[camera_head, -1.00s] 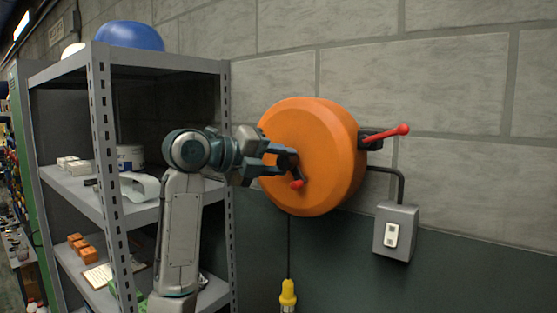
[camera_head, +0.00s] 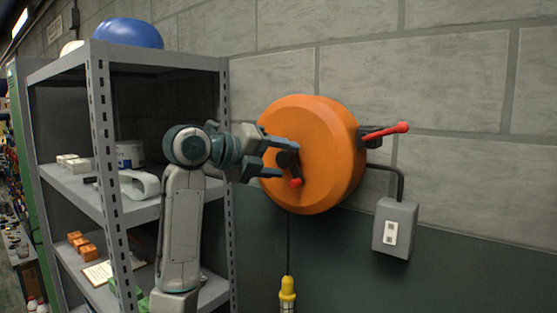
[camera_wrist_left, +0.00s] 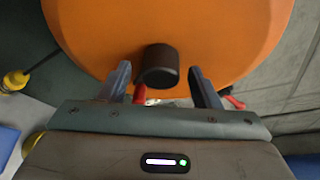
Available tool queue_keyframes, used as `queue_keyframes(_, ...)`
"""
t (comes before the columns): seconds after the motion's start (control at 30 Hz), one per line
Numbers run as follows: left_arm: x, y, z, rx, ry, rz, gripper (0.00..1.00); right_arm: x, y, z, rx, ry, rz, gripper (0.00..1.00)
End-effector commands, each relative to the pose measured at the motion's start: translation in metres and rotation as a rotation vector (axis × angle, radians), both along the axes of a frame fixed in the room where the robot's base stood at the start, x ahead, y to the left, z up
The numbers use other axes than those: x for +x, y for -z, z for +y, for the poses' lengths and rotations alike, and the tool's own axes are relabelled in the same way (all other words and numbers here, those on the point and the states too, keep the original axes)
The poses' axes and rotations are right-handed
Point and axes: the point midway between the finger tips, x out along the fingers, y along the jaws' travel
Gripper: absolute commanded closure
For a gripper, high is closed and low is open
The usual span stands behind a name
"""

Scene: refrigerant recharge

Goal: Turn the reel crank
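The round orange reel (camera_head: 325,150) is mounted on the block wall. Its crank has a dark hub (camera_wrist_left: 158,66) at the centre of the reel face and a red knob (camera_head: 296,183) low on it; a bit of red also shows below the hub in the left wrist view (camera_wrist_left: 140,92). My left gripper (camera_head: 290,159) is at the reel face with its fingers apart. In the left wrist view the fingers (camera_wrist_left: 162,82) stand on either side of the hub, with a gap on each side. My right gripper is not in view.
A grey metal shelf (camera_head: 98,130) with boxes and a blue helmet (camera_head: 130,34) stands close to my left arm. A red-tipped lever (camera_head: 390,131) sticks out right of the reel. A grey switch box (camera_head: 395,229) is below it. A yellow plug (camera_head: 287,290) hangs under the reel.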

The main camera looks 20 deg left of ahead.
Motion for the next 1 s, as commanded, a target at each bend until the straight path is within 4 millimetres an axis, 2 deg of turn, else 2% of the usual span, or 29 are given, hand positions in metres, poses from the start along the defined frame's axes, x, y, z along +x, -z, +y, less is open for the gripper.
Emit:
queue_keyframes(0.17, -0.003, -0.001, 0.003, 0.000, -0.001, -0.002, 0.43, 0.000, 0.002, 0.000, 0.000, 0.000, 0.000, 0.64)
queue_keyframes(0.27, -0.011, -0.002, 0.010, 0.002, -0.003, -0.004, 0.43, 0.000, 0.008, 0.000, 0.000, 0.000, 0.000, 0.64)
queue_keyframes(0.5, -0.047, -0.012, 0.040, 0.002, -0.006, -0.005, 0.43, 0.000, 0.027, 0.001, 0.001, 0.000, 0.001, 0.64)
queue_keyframes(0.7, -0.071, -0.020, 0.058, 0.002, -0.003, -0.002, 0.43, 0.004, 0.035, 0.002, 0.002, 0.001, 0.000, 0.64)
queue_keyframes(1.0, -0.082, -0.025, 0.066, 0.000, 0.000, 0.000, 0.43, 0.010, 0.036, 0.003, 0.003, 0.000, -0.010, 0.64)
